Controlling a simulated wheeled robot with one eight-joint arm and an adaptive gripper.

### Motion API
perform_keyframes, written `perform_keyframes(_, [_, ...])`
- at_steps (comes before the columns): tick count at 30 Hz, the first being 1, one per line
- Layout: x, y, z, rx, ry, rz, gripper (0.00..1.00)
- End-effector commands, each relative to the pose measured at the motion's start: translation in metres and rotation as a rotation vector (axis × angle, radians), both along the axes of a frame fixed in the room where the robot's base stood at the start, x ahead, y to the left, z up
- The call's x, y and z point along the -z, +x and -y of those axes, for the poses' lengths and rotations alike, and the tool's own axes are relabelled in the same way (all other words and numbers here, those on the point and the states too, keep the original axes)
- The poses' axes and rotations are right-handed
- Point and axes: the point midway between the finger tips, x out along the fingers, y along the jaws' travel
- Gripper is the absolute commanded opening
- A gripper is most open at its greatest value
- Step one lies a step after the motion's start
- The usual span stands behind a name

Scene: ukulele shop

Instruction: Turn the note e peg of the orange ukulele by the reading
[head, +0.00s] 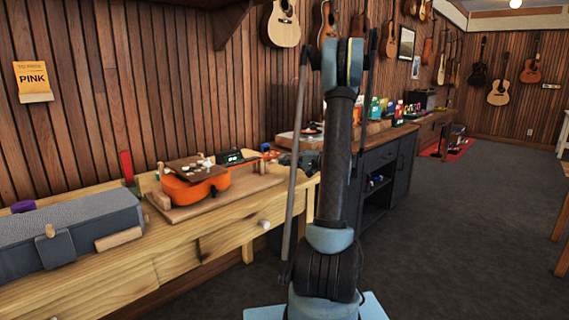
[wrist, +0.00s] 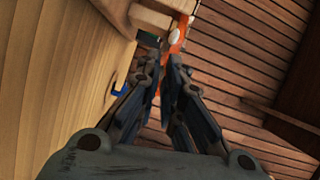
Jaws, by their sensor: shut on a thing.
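The orange ukulele (head: 208,188) lies on a wooden board on the workbench in the head view. A dark brown plate with several small pale pegs (head: 197,163) shows above its body. A small dark display (head: 232,157) with green marks stands just behind; its reading is too small to tell. In the wrist view, my gripper (wrist: 166,62) is shut on a small peg, mostly hidden between the fingertips. I cannot tell which note the held peg belongs to.
A grey padded case-like block (head: 70,228) lies on the bench at left. A second counter (head: 385,150) with coloured items runs to the right. Grey floor at right is open.

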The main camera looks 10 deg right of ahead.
Motion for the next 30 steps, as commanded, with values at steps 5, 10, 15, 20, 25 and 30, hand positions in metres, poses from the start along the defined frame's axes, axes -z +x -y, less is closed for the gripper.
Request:
perform_keyframes(5, [0.0002, -0.0019, -0.0006, -0.002, -0.117, 0.077, 0.00])
perform_keyframes(10, [-0.0010, -0.0022, -0.0009, -0.002, -0.226, 0.158, 0.00])
perform_keyframes(15, [-0.0015, -0.0026, -0.0016, -0.002, -0.321, 0.227, 0.00])
perform_keyframes(20, [-0.0019, -0.0025, -0.0019, -0.004, -0.389, 0.275, 0.00])
perform_keyframes(25, [-0.0022, -0.0027, -0.0022, -0.003, -0.431, 0.308, 0.00])
perform_keyframes(30, [-0.0022, -0.0026, -0.0022, -0.003, -0.450, 0.321, 0.00])
